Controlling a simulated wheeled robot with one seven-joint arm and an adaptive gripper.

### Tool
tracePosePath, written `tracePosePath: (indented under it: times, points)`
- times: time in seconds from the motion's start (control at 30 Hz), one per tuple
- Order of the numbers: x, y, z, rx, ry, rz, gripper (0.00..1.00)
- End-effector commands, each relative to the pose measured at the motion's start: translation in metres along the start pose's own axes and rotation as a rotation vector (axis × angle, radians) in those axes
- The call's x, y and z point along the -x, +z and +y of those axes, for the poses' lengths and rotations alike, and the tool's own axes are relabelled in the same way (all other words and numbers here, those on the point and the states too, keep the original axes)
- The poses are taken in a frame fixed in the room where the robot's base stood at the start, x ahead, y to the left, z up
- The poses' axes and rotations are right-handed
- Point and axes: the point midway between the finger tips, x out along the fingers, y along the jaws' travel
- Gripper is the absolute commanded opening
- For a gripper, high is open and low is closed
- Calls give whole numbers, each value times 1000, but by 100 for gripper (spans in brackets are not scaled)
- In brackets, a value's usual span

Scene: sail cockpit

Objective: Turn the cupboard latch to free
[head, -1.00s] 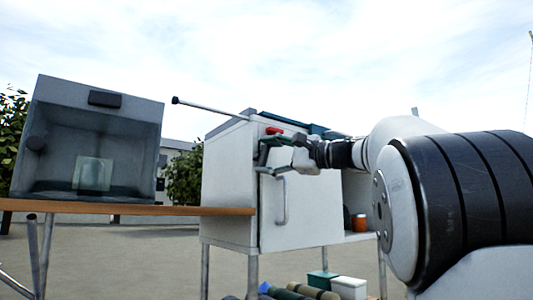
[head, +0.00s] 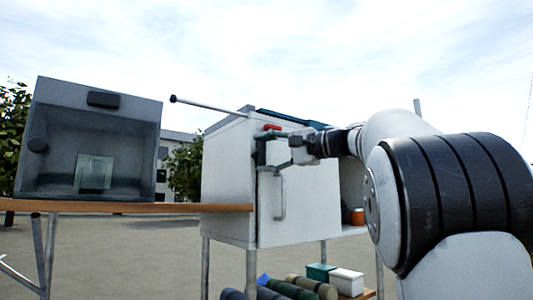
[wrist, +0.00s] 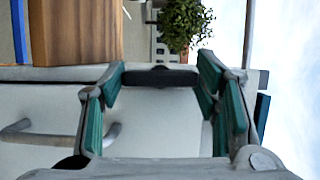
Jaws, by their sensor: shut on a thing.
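The white cupboard (head: 230,190) stands in the middle of the head view, with a grey bar handle (head: 280,197) on its door. The handle also shows in the wrist view (wrist: 113,131). My gripper (head: 264,152) is at the upper left part of the door, above the handle. In the wrist view, a dark latch piece (wrist: 160,77) spans the space between my teal-padded fingertips, and my gripper is shut on it. In the head view my fingers mostly hide it. A small red piece (head: 272,127) shows just above my gripper. I cannot tell if it belongs to the latch.
A wooden-topped table (head: 180,208) with a grey glass-fronted box (head: 90,140) stands at the left. A thin rod (head: 205,104) with a black tip sticks out left from the cupboard top. Rolls and small boxes (head: 346,282) lie below. An orange-red jar (head: 357,216) stands right of the door.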

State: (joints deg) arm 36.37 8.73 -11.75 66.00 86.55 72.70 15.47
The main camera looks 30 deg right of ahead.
Motion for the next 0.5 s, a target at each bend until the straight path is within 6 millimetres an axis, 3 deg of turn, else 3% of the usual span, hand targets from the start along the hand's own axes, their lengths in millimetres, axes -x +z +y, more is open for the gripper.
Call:
tracePosePath:
  times: [0.1,0.13,0.2,0.5]
  points:
    - [-1,0,2,0,4,-2,29]
    - [-1,0,2,0,4,-2,63]
    - [-1,0,2,0,3,-2,77]
    - [0,0,1,0,1,-1,77]
